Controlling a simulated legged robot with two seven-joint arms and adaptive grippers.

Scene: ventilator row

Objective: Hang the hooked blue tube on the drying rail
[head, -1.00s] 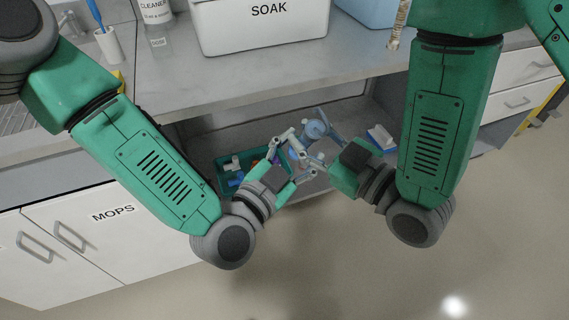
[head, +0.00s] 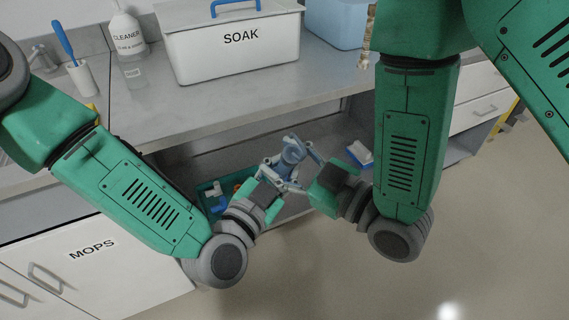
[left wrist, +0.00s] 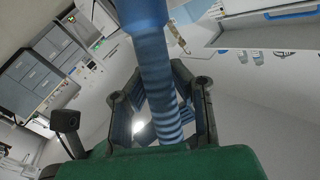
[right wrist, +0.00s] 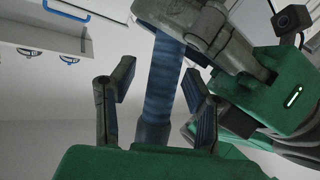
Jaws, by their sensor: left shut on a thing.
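The blue tube (head: 292,152) is held in front of the open shelf under the counter in the head view. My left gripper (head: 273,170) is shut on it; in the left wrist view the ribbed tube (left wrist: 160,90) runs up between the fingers. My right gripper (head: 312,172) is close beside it. In the right wrist view its fingers (right wrist: 155,98) stand wide apart, with the tube (right wrist: 163,82) showing between them, not clamped. The tube's hook cannot be made out. I cannot identify the drying rail with certainty in any view.
The counter carries a white SOAK bin (head: 235,52), a cleaner bottle (head: 130,38) and a light blue bin (head: 337,22). A teal tray (head: 207,190) of small parts and a blue-and-white box (head: 359,154) sit on the shelf below. The floor at right is clear.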

